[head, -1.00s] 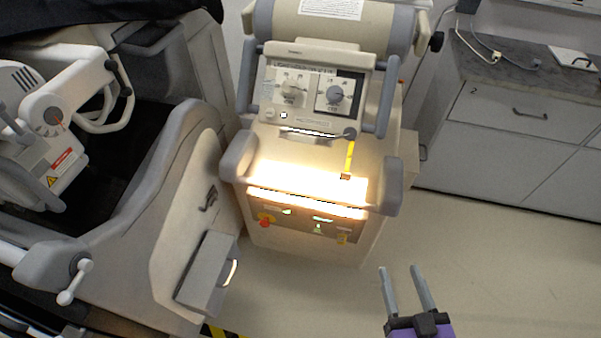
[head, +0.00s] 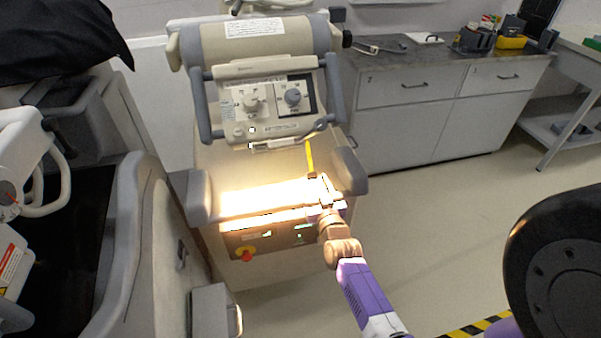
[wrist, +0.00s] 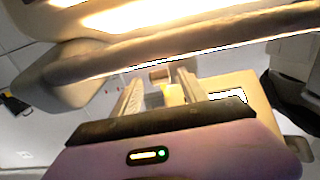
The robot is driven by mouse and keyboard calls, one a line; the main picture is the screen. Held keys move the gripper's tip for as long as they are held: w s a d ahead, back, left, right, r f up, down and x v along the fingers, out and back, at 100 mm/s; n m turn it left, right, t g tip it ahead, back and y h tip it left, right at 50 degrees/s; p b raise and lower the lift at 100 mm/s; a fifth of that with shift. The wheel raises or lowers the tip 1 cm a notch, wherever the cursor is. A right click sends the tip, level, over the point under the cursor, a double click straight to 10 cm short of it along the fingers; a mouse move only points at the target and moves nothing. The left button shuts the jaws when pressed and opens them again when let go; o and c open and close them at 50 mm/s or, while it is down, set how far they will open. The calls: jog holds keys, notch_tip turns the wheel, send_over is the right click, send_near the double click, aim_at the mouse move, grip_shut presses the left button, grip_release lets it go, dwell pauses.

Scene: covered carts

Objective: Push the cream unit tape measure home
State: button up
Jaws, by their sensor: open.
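The cream unit (head: 225,160) stands ahead, with a control panel on its front. The tape measure shows as a thin yellow strip (head: 309,155) hanging out below the panel's right corner, with a small brown end piece (head: 312,175). My gripper (head: 324,184) is at the lit ledge of the unit, close to that end piece. In the wrist view my two fingers (wrist: 160,90) stand apart, with a yellow piece (wrist: 173,95) between them and a small brown block (wrist: 158,75) just beyond. I cannot tell whether the fingers touch either.
The unit's grey handles (head: 347,170) flank the ledge close to my gripper. A red knob (head: 247,256) is on its lower front. Another bulky machine (head: 150,220) stands at the left. Grey cabinets (head: 440,105) line the back right.

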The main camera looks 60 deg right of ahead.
jog(key=shift+x, duration=3.2)
jog(key=shift+c, duration=0.2)
grip_shut()
jog(key=shift+r, duration=0.15)
